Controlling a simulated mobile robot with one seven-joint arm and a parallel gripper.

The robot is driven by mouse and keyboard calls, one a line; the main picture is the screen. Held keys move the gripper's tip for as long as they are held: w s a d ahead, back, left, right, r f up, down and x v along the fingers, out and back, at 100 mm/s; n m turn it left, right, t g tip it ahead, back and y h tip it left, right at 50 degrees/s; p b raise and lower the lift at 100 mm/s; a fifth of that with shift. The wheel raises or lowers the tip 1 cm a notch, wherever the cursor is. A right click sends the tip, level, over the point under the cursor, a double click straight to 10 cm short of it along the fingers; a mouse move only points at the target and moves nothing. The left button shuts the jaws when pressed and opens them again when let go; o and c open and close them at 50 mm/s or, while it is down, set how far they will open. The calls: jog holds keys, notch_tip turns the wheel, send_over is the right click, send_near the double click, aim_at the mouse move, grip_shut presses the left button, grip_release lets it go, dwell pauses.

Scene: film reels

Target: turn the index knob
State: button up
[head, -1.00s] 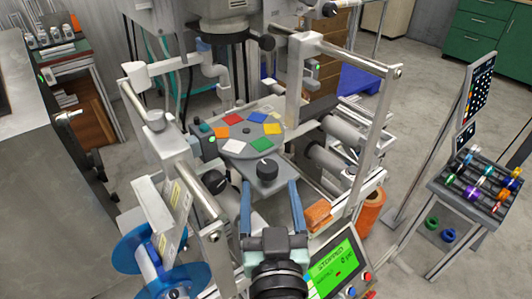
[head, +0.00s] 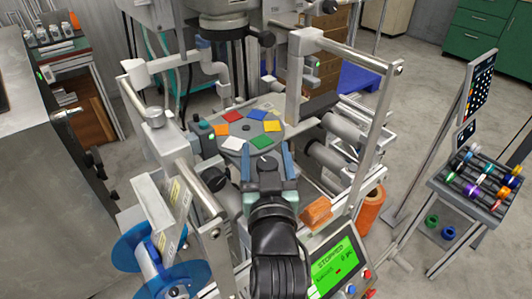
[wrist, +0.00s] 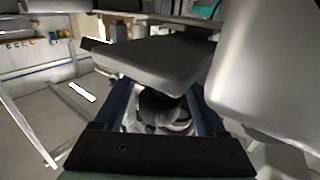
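The index knob is a dark round knob on the front of the grey bracket below the disc of coloured plates (head: 250,129). In the head view my gripper (head: 267,158) is over the bracket and largely covers the knob. A dark shape between the fingers there seems to be its top. In the wrist view a dark cylinder (wrist: 162,108), apparently the knob, sits between my two blue fingers (wrist: 165,105), close to a grey plate (wrist: 160,55). The fingers are apart, with some gap visible beside the cylinder. I cannot tell whether either finger touches it.
Metal frame posts and rails (head: 350,52) stand on both sides of my arm. A blue reel (head: 150,262) is at the lower left, an orange block (head: 316,211) and a green "STOPPED" screen (head: 335,262) at the lower right. A rack of coloured spools (head: 480,185) stands farther right.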

grip_shut()
jog(key=shift+f+n+y+b, duration=0.15)
jog(key=shift+n+y+b, duration=0.15)
jog(key=shift+y+b, duration=0.3)
jog(key=shift+a+n+y+b, duration=0.1)
jog(key=shift+n+y+b, duration=0.4)
jog(key=shift+y+b, duration=0.2)
jog(key=n+y+b, duration=0.1)
jog(key=n+g+y+b, duration=0.1)
jog(key=y+b, duration=0.1)
jog(key=shift+s+a+f, duration=0.1)
jog(key=shift+a, duration=0.15)
jog(key=n+y+b, duration=0.1)
jog(key=n+g+y+b, duration=0.1)
jog(key=y+b, duration=0.1)
jog(key=shift+s+a+g, duration=0.1)
jog(key=shift+a+g, duration=0.2)
jog(key=shift+r, duration=0.2)
jog(key=shift+o, duration=0.7)
grip_release()
jog(key=shift+a, duration=0.1)
